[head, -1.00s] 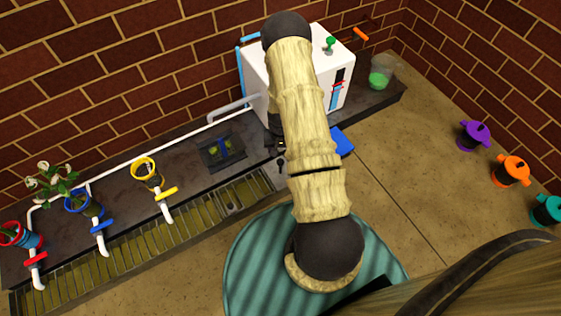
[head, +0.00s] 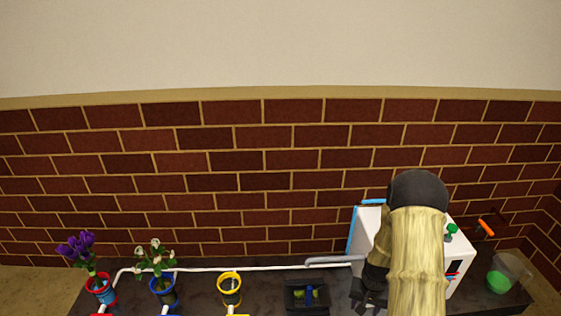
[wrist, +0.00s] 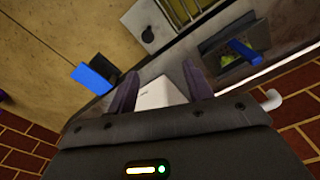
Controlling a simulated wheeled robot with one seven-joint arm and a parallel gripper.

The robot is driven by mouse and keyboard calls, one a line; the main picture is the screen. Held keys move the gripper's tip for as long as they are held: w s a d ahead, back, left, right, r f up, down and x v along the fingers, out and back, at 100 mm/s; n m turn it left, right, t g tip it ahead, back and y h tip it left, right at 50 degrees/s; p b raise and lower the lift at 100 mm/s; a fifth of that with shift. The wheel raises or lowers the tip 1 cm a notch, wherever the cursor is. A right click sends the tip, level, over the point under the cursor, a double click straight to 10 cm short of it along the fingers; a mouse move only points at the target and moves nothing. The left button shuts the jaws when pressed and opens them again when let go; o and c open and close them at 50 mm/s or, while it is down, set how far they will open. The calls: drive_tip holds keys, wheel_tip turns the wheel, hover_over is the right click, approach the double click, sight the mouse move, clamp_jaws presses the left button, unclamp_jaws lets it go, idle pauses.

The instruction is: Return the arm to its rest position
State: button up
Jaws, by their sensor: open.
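My gripper (head: 366,296) hangs at the lower right of the head view, beside the left side of the white machine (head: 455,280). My arm covers much of the machine. In the wrist view the two dark fingers of my gripper (wrist: 161,86) stand apart. A white surface (wrist: 160,94) shows between them; I cannot tell what it belongs to or how far away it is. No held object is visible.
On the dark counter (head: 200,291) stand a red pot (head: 101,291) with purple flowers, a blue pot (head: 164,291) with white flowers, and an empty-looking yellow pot (head: 230,290). A black tray (head: 307,297) and a jug with green contents (head: 503,276) flank the machine.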

drive_tip(key=s+a+r+n+t+p, duration=0.1)
drive_tip(key=s+a+r+p, duration=0.15)
drive_tip(key=r, duration=0.75)
drive_tip(key=s+a+r+n+p, duration=0.15)
drive_tip(key=a+r, duration=0.25)
drive_tip(key=r, duration=0.7)
drive_tip(key=s+a+r+n+t+p, duration=0.1)
drive_tip(key=s+a+r+n+p, duration=0.3)
drive_tip(key=s+r, duration=0.7)
wheel_tip(320, 180, up, 38)
drive_tip(key=w+m+p, duration=0.1)
drive_tip(key=m+p, duration=0.1)
drive_tip(key=p, duration=3.4)
drive_tip(key=shift+w+a+r, duration=0.2)
drive_tip(key=shift+w+a, duration=0.05)
drive_tip(key=shift+a, duration=0.1)
drive_tip(key=c, duration=0.3)
drive_tip(key=shift+w+a, duration=0.1)
